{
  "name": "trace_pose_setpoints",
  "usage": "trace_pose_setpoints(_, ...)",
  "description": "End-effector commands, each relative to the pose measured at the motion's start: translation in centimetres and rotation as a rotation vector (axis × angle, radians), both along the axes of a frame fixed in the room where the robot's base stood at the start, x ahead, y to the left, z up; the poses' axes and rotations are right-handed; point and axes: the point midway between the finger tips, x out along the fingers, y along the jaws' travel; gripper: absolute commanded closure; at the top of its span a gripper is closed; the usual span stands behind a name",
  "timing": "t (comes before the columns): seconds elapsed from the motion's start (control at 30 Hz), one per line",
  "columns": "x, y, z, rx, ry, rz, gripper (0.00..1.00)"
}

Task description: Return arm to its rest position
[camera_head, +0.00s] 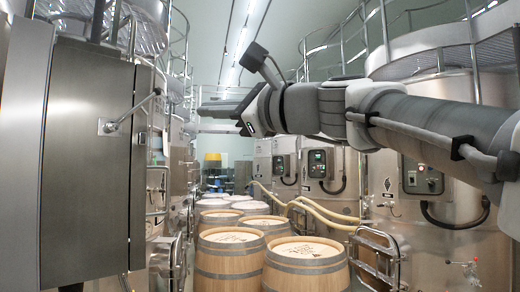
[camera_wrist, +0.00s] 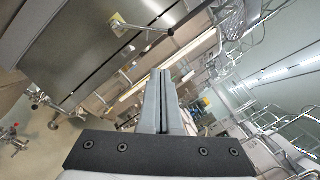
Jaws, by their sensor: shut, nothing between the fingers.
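My gripper (camera_head: 218,106) is at the end of my arm, which reaches in from the right edge of the head view and points left. It is raised above the wooden barrels. In the wrist view my gripper (camera_wrist: 166,78) shows two long grey fingers lying together, shut with nothing between them. Nothing touches the fingers. The wrist view is strongly tilted.
A steel cabinet (camera_head: 85,150) with a lever handle (camera_head: 130,115) stands close at the left. Wooden barrels (camera_head: 305,265) fill the floor in the middle. Steel vats (camera_head: 440,200) with control boxes (camera_head: 422,176) line the right. Open air lies around my gripper.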

Motion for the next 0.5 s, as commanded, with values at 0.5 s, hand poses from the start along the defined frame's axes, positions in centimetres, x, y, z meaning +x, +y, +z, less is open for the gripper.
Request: trace_pose_setpoints(0.5,-2.0,-4.8,-15.2,-0.637,-0.148,-0.107,1.00)
